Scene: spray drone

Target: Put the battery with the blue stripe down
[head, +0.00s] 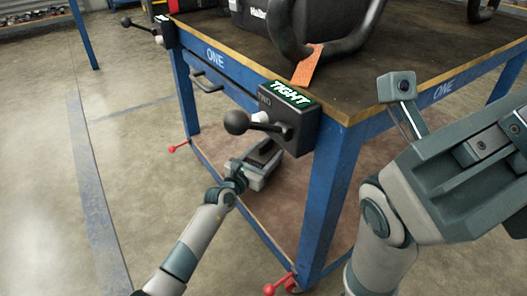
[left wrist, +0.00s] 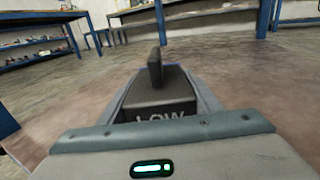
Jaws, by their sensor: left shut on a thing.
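My left gripper (head: 264,153) is under the tabletop at the near corner of the blue workbench, over its brown lower shelf (head: 275,212). It is shut on a dark battery (left wrist: 160,103), which shows between the fingers in the left wrist view with the word LOW on it. A dark upright piece stands at the battery's far end. I cannot tell whether the battery touches the shelf. My right gripper (head: 478,150) is at the right, above the bench edge; its fingertips are not clear.
A dark clamp block marked TIGHT (head: 290,110), with a ball-ended lever, hangs at the bench corner above my left gripper. A blue leg (head: 328,205) stands to the right. The visible shelf around the gripper is mostly bare. A black case (head: 262,18) and orange tag (head: 307,66) are on top.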

